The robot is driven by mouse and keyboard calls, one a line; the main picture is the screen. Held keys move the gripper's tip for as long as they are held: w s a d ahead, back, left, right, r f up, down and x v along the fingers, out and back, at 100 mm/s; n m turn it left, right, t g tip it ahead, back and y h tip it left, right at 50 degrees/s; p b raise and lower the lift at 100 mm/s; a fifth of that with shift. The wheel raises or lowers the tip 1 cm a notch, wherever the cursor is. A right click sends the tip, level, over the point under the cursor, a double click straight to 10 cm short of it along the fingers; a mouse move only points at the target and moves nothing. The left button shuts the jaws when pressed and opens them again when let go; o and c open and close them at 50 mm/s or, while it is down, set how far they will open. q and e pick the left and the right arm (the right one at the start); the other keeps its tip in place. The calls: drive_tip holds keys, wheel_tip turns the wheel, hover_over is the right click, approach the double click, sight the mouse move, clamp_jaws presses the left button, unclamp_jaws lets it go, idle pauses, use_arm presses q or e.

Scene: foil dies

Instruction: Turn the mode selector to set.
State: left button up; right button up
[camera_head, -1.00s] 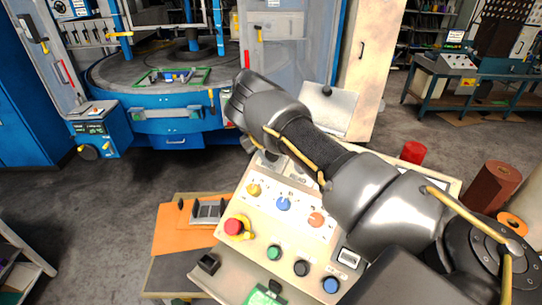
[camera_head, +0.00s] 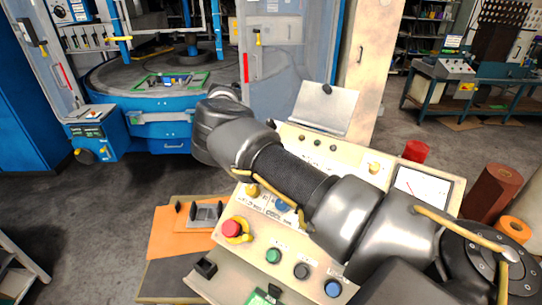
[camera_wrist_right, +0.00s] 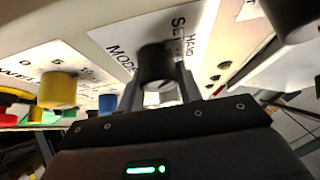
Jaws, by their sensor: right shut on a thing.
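The mode selector is a black knob (camera_wrist_right: 156,62) on a white label plate marked MODE, SET and HAND, seen in the right wrist view. My right gripper (camera_wrist_right: 159,86) is shut on this knob, one finger on each side. I cannot tell which mark the knob points to. In the head view my right arm crosses the cream control panel (camera_head: 318,262) and hides the selector and the fingers. My left gripper is not in view.
A yellow knob (camera_head: 252,190), a partly hidden blue knob (camera_head: 282,205), a red mushroom button (camera_head: 232,229) and several push buttons sit on the panel. A gauge (camera_head: 421,190) is at its right. A tilted plate (camera_head: 324,107) stands behind. A yellow knob (camera_wrist_right: 58,90) is left of my fingers.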

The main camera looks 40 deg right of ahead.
idle(0.4)
drive_tip(key=o, duration=1)
drive_tip(key=shift+w+a+r+b, duration=0.1)
drive_tip(key=shift+w+a+b, duration=0.05)
drive_tip(key=shift+a+b, duration=0.15)
drive_tip(key=b+v, duration=0.3)
drive_tip(key=v, duration=0.7)
drive_tip(key=shift+d+r, duration=0.1)
drive_tip(key=shift+r, duration=0.05)
